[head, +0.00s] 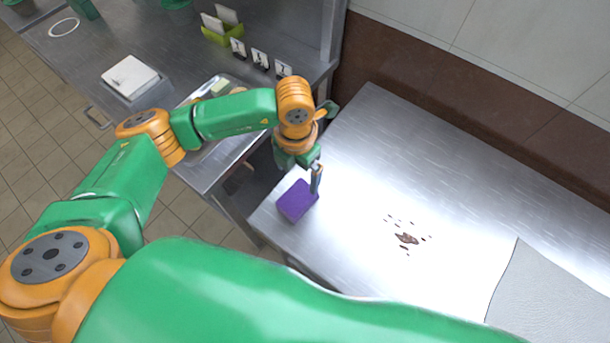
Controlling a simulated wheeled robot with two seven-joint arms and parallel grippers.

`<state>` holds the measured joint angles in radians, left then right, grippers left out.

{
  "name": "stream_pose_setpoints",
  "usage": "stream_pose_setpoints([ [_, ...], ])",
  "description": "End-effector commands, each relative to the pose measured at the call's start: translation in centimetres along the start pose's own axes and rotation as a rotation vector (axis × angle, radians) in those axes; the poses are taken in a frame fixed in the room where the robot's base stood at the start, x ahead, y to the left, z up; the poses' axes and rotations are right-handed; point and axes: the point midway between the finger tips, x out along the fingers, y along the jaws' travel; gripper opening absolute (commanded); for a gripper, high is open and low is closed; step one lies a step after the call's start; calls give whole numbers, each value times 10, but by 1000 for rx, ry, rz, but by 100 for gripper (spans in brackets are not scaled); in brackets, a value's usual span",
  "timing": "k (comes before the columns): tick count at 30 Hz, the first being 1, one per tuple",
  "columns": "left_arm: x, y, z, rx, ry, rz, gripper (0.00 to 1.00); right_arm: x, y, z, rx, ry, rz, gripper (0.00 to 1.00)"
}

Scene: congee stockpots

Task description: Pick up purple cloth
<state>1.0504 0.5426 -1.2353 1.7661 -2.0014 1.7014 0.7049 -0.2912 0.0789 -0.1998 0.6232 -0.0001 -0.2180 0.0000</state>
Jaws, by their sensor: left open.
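The purple cloth (296,201) lies as a small folded square near the left front corner of the steel table (360,150). My left gripper (316,184) is directly above the cloth's upper right edge, with its fingers pointing down. The fingers are open; I cannot tell whether they touch the cloth. My right gripper is not in view.
A brown spill (406,238) with several specks is on the table, right of the cloth. A grey sheet (555,295) covers the table's right end. A counter (60,55) at the left holds a white square item (130,77) and a green holder (222,34).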

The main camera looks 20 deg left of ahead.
Motion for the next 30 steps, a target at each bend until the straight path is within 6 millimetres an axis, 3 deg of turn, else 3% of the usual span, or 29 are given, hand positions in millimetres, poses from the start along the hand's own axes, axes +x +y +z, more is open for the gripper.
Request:
stream_pose_setpoints([
  [6, 33, -4, -2, 3, 7, -4, 100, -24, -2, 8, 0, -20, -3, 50],
  [9, 55, -5, -1, 3, 4, -5, 100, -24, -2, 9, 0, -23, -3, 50],
  [17, 64, -5, 0, 5, -1, -6, 100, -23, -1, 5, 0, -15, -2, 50],
  [20, 64, -5, 0, 5, -1, -6, 78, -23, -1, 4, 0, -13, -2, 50],
  [26, 64, -5, 0, 5, -1, -7, 24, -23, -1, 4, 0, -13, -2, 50],
  [27, 64, -5, 0, 5, -1, -7, 20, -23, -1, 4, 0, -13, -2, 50],
  [30, 64, -5, 0, 5, -1, -7, 20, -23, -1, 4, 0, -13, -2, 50],
])
